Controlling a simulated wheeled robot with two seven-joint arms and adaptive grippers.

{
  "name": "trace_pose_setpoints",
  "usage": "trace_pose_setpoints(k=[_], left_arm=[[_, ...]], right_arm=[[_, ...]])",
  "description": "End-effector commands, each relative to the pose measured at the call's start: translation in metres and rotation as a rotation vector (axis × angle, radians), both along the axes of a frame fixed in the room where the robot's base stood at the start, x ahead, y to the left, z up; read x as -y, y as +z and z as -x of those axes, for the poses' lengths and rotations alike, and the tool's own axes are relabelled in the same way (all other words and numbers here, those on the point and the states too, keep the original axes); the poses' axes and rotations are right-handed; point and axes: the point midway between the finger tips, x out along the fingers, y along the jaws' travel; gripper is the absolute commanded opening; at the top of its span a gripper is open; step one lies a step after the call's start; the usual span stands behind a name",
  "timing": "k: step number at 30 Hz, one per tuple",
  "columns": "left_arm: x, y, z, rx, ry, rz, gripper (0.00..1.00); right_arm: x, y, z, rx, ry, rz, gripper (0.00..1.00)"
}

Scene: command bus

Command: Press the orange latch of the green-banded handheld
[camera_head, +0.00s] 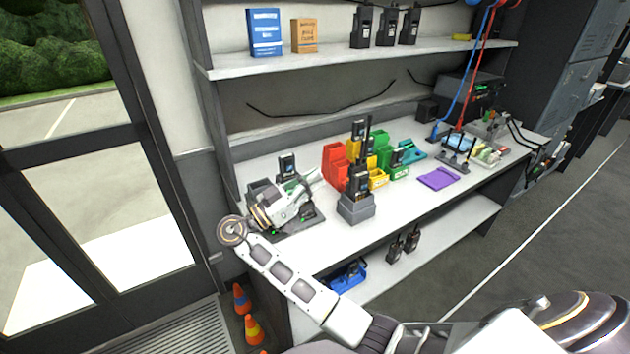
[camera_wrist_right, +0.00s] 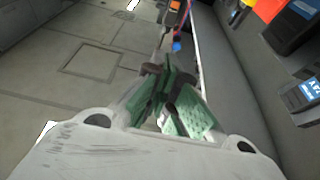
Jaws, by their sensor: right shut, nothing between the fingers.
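My right gripper (camera_head: 312,184) reaches over the left part of the white workbench (camera_head: 330,245), its fingers pointing right. In the right wrist view its green-padded fingers (camera_wrist_right: 163,76) meet and hold nothing. A black handheld (camera_head: 287,166) stands behind the gripper in a dark charger. Another black handheld (camera_head: 359,180) stands upright in a grey dock (camera_head: 356,208), right of the fingertips and apart from them. A third handheld (camera_head: 397,158) is by the green bins. My left gripper is out of view.
Red (camera_head: 336,160), yellow and green (camera_head: 398,172) bins stand behind the grey dock. A purple cloth (camera_head: 438,178) lies to the right, with clear bench top before it. A shelf (camera_head: 350,61) above holds boxes and several handhelds. Orange cones (camera_head: 253,328) stand on the floor.

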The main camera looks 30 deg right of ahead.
Motion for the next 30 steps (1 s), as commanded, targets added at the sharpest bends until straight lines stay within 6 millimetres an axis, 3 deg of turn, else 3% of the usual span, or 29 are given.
trace_pose_setpoints(k=[20, 30], left_arm=[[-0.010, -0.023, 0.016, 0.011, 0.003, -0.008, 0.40], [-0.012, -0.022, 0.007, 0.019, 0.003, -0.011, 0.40]], right_arm=[[0.081, 0.030, -0.006, 0.000, -0.001, 0.002, 0.00], [0.081, -0.005, -0.006, -0.002, 0.000, 0.000, 0.00]])
